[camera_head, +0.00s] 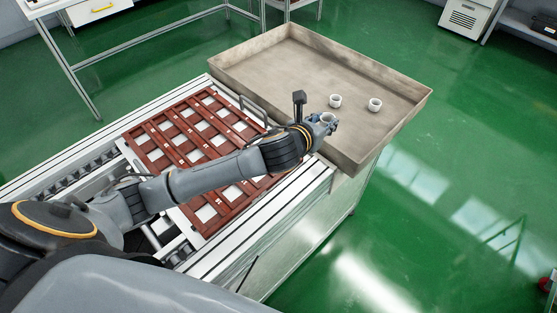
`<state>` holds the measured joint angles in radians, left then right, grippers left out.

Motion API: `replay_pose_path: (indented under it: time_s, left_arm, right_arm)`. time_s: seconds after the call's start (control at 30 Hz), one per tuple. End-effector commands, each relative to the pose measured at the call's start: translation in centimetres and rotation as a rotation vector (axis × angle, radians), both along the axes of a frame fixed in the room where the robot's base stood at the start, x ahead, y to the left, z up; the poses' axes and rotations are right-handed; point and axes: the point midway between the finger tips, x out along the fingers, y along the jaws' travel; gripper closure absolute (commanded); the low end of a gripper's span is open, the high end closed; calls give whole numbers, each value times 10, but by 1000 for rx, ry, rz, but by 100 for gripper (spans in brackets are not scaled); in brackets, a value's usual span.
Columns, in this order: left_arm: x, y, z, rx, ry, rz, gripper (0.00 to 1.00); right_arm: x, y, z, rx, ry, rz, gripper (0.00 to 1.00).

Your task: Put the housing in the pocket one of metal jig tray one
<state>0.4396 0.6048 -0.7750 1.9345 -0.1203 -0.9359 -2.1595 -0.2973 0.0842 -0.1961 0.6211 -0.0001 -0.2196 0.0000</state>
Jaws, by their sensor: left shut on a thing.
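My left arm reaches from the lower left across the conveyor. My left gripper (329,121) is at the near edge of a large beige tray and is shut on a small white housing (326,117), partly hidden by the fingers. Two more white housings stand in the beige tray, one in the middle (335,101) and one to its right (375,105). The jig tray (149,152), reddish brown with rows of light square pockets, lies on the conveyor left of the gripper. My arm hides part of its pockets; pocket labels are too small to read. My right gripper is not in view.
The beige tray (277,57) has raised walls and mostly bare floor. A metal handle or bracket (254,108) stands at the jig tray's far right edge. The conveyor rails (232,246) run along both sides. A white table (62,38) stands at upper left.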

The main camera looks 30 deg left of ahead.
Motion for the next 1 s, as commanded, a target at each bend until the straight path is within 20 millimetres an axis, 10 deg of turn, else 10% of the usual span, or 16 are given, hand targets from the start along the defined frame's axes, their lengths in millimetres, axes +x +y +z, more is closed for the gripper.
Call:
replay_pose_path:
  time_s: [0.37,1.0]
  left_arm:
    - [37,24,19,2,1,43,83]
    - [-58,90,-56,2,6,44,83]
  right_arm:
    - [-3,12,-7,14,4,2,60]
    - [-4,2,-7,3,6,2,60]
